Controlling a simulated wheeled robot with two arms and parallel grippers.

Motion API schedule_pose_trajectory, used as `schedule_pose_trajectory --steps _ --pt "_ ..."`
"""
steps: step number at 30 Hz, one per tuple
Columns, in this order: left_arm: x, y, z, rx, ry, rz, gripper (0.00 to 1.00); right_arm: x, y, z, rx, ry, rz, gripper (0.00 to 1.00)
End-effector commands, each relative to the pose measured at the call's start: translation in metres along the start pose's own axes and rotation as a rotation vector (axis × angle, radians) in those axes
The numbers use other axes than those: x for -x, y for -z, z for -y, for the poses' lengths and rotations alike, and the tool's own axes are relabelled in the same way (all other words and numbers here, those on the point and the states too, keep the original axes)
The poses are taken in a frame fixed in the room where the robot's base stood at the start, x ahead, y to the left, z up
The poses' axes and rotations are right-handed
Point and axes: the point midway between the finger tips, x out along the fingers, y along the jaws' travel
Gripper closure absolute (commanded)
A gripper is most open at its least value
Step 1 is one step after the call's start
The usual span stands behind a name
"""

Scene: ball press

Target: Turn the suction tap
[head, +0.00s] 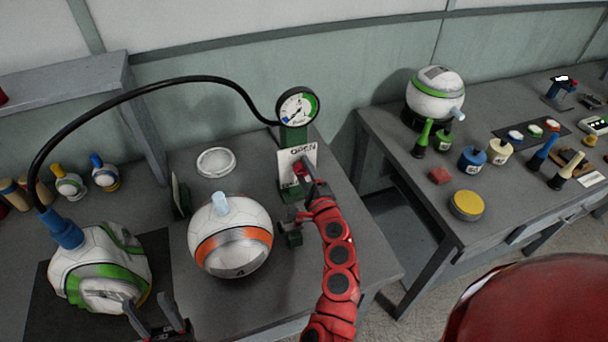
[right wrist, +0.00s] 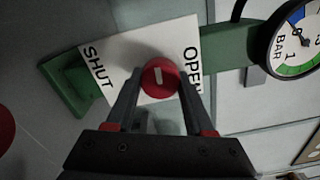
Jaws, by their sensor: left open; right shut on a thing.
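The suction tap is a red round knob (right wrist: 160,77) with a short white bar. It sits on a white plate (right wrist: 121,66) marked SHUT and OPEN, on a green stand (head: 292,137). In the right wrist view the bar is roughly upright, between the two words. My right gripper (right wrist: 158,98) is shut on the knob, one finger on each side. In the head view my right gripper (head: 305,183) partly covers the knob and plate. My left gripper (head: 155,312) is open and empty at the near edge of a crumpled white-green ball (head: 90,262).
A gauge (head: 298,106) tops the stand; a black hose (head: 135,90) runs from it to the crumpled ball's blue fitting (head: 62,230). A round white-orange ball (head: 230,242) stands left of my right arm. Another bench (head: 400,150) at right holds a ball and several small items.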

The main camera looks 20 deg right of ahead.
Motion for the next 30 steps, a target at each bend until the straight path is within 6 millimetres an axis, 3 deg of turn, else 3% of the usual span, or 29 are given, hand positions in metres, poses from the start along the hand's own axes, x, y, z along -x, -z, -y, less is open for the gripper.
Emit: schedule_pose_trajectory --steps 22,23,27,30 --pt "0.0064 -0.0011 -0.0003 0.000 0.000 0.000 0.50 0.0001 -0.0004 -0.0012 0.085 -0.004 0.002 1.00" --pt "0.0065 -0.0011 -0.0003 0.000 0.000 0.000 0.50 0.0001 -0.0004 -0.0011 0.085 -0.003 0.001 0.41" --pt "0.0064 -0.0011 -0.0003 0.000 0.000 0.000 0.50 0.0001 -0.0003 -0.0008 0.084 -0.003 0.001 0.17" --pt "0.0065 -0.0012 -0.0003 0.000 0.000 0.000 0.50 0.0001 -0.0002 -0.0006 0.083 -0.002 0.001 0.17"
